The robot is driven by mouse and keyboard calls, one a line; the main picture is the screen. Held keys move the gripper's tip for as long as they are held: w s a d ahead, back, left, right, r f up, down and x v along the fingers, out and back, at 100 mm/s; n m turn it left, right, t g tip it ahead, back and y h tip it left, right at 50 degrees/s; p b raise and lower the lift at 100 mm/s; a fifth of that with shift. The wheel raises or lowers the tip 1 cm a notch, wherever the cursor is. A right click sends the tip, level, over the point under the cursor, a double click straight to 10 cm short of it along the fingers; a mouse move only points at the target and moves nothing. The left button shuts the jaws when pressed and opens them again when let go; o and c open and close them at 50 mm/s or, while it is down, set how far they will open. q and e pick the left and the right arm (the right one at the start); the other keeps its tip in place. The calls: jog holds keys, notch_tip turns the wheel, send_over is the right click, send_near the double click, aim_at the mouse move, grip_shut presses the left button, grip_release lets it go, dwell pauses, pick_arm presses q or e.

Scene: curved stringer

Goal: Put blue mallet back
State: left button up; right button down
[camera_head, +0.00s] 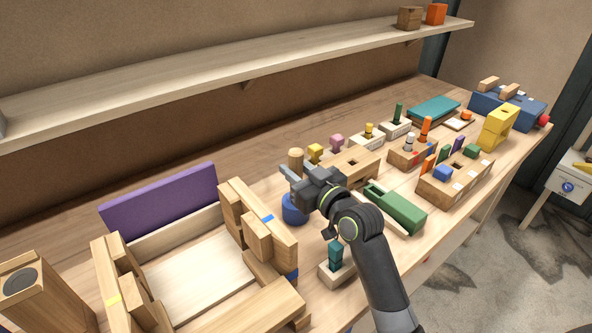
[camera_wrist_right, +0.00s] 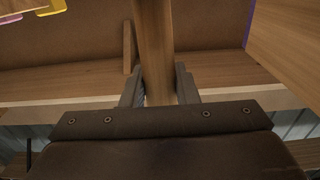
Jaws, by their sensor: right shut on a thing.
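The blue mallet has a round blue head (camera_head: 294,209) and a light wooden handle (camera_head: 295,158). My right gripper (camera_head: 293,176) is shut on the handle, with the head below the fingers and the handle's end above them. The mallet looks close to upright, head down. I cannot tell whether the head touches the bench. In the right wrist view the handle (camera_wrist_right: 153,50) runs between the two fingers (camera_wrist_right: 160,90). My left gripper is not in view.
A wooden frame (camera_head: 272,235) with a purple panel (camera_head: 160,198) stands left of the mallet. A wooden block with a hole (camera_head: 345,180), a green tool (camera_head: 397,207) and a teal piece on a small block (camera_head: 337,268) are close on the right. A shelf (camera_head: 240,68) runs above the bench.

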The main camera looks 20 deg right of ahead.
jog(key=shift+f, duration=0.15)
jog(key=c, duration=1.1)
grip_release()
jog(key=shift+s+r, duration=0.1)
jog(key=shift+r, duration=0.15)
jog(key=b+v, duration=0.1)
jog(key=v, duration=1.1)
jog(key=shift+f, duration=0.1)
